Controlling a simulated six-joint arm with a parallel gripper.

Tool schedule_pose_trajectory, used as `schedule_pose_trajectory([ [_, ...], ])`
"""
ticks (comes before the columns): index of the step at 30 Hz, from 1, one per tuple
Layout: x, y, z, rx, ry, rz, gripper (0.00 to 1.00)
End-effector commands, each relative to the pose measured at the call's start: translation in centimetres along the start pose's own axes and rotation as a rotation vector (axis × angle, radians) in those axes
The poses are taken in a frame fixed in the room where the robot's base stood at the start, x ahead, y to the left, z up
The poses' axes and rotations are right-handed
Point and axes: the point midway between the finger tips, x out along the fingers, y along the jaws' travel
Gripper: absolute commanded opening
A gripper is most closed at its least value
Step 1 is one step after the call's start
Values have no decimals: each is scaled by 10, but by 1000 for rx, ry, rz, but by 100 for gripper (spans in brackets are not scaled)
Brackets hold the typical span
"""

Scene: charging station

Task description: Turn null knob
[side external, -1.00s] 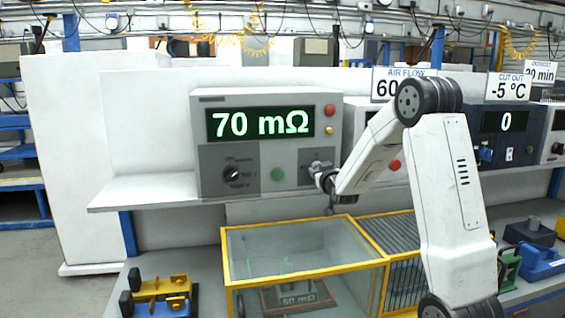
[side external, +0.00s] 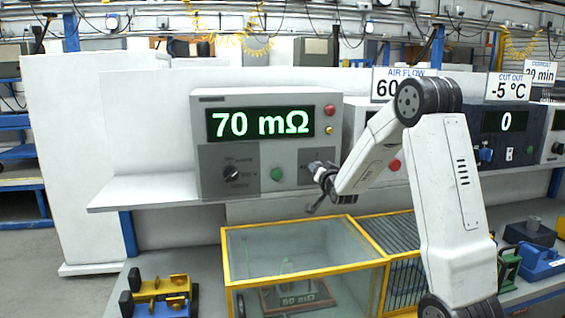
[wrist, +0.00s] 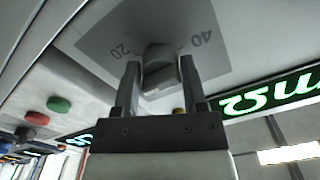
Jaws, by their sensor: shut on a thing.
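The grey tester (side external: 325,135) stands on the white shelf, and its green display (side external: 259,123) reads 70 mΩ. The scale plate (wrist: 110,30) around the knob shows 20 and 40. I cannot read a name for the knob.
A black selector dial (side external: 232,173) and a green button (side external: 277,174) sit left of my gripper. Red (side external: 330,110) and yellow (side external: 329,131) buttons are above it.

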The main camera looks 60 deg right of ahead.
Motion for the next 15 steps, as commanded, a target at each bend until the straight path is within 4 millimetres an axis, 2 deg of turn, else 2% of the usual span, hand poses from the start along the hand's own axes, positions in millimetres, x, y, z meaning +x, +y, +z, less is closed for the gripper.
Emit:
schedule_pose_trajectory([
  [6,0,-1,0,178,0,0,0],
  [15,0,-1,0,324,0,0,0],
])
